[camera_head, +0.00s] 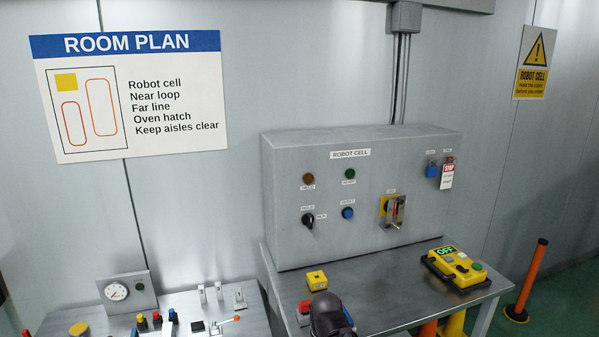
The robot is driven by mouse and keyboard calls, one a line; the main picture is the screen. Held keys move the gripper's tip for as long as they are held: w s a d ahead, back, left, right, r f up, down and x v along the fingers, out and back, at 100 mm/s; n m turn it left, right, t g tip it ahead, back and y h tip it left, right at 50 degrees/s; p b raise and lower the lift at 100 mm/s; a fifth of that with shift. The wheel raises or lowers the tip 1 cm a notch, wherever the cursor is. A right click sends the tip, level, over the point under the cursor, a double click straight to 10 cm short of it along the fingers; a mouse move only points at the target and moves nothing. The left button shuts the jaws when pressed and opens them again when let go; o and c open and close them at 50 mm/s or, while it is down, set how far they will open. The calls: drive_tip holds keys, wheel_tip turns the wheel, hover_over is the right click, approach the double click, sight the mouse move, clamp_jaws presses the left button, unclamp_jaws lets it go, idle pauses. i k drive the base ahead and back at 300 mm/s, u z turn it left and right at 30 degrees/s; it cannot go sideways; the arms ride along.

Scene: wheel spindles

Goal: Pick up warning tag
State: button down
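The warning tag (447,176) is a small white card with a red band reading STOP. It hangs on the upper right of the front face of the grey ROBOT CELL panel (285,225), below a small red item (449,160). A blue padlock-like item (431,169) hangs just left of it. I see no gripper fingers in this view and nothing touches the tag. A dark rounded shape (327,316) rises at the bottom edge; I cannot tell whether it is part of my arm.
A metal table (390,277) under the panel holds a yellow OFF box (456,268) and a small yellow block (316,281). A lever switch (395,211) sticks out of the panel. A control desk (190,304) stands left; an orange post (527,280) stands right.

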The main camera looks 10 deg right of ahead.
sight(448, 170)
drive_tip(key=k, duration=1.3)
drive_tip(key=z, duration=0.6)
drive_tip(key=i, duration=1.95)
drive_tip(key=u, duration=0.15)
